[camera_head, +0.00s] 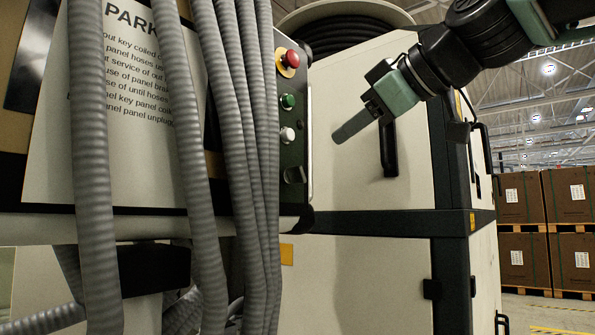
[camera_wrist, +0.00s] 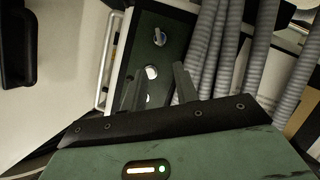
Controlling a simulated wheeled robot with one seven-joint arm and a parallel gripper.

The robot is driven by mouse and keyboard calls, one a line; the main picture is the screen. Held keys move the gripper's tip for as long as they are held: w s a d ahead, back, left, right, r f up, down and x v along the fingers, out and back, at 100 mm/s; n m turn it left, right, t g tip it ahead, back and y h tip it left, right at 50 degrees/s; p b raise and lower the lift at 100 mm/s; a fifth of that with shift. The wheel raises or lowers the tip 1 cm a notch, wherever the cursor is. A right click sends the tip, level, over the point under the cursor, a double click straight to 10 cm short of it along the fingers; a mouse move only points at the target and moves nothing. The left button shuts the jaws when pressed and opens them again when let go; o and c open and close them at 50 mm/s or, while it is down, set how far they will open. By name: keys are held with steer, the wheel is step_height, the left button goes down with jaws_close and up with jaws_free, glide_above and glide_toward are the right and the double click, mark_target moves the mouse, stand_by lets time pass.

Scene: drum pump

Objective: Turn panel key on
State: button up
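A dark green control panel (camera_head: 293,118) stands behind grey hoses in the head view. It carries a red button (camera_head: 292,58) on yellow, a green button (camera_head: 288,101), a white round knob (camera_head: 287,134) and, lowest, a dark key-like switch (camera_head: 294,175). In the wrist view the panel appears turned over, with a silver key switch (camera_wrist: 159,37) near the top and a white knob (camera_wrist: 152,72) below it. My gripper (camera_head: 340,137) is to the right of the panel, apart from it. Its two fingers (camera_wrist: 158,80) stand apart with nothing between them.
Several corrugated grey hoses (camera_head: 240,150) hang just left of the panel's controls. A silver rail (camera_head: 309,135) runs along the panel's right edge. A cream cabinet with a black handle (camera_head: 389,150) lies to the right. Stacked boxes (camera_head: 555,225) stand far right.

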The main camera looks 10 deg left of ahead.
mark_target(301, 166)
steer(key=p+x, duration=0.3)
steer(key=x, duration=1.1)
steer(key=shift+f+p, duration=0.15)
steer(key=shift+p, duration=0.2)
steer(key=c, duration=0.6)
